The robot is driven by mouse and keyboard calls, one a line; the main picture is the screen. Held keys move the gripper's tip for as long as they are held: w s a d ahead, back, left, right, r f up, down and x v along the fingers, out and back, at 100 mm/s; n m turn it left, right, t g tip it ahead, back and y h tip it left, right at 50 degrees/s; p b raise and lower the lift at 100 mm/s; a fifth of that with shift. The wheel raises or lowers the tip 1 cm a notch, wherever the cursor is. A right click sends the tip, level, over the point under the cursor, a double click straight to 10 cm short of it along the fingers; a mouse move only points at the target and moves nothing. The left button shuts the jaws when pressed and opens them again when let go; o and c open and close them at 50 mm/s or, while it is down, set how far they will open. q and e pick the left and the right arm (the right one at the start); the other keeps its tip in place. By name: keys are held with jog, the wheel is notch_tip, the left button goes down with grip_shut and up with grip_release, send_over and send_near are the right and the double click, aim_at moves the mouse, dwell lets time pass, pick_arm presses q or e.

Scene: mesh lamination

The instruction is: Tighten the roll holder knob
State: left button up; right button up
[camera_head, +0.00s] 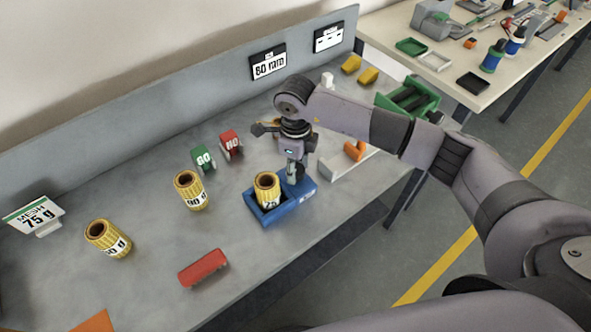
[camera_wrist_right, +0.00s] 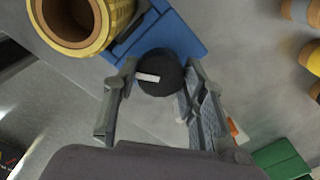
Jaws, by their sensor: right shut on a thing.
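The roll holder is a blue block-shaped tray (camera_head: 254,212) on the grey bench. A yellow mesh roll (camera_head: 267,188) stands upright in it; its open brown core shows in the right wrist view (camera_wrist_right: 72,18). The black round knob (camera_wrist_right: 160,72) with a white mark sits at the holder's end in the right wrist view. My right gripper (camera_wrist_right: 158,92) points down over it, with one finger on each side, shut on the knob. In the head view the right gripper (camera_head: 294,178) hides the knob. My left gripper is not in view.
Two more yellow rolls, (camera_head: 190,190) and (camera_head: 108,238), stand to the left on the bench. Green (camera_head: 204,161) and red (camera_head: 231,145) blocks marked 80 stand behind the holder. A red block (camera_head: 203,268) lies at the front. A white block with an orange part (camera_head: 354,150) is at right.

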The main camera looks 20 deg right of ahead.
aim_at(296, 169)
jog(key=m+b, duration=0.1)
jog(key=m, duration=0.2)
jog(key=shift+f+m+b, duration=0.1)
jog(key=shift+m+b, duration=0.75)
jog(key=shift+m, duration=0.95)
jog(key=o, duration=1.2)
jog(key=shift+c, duration=0.2)
notch_tip(296, 169, up, 12)
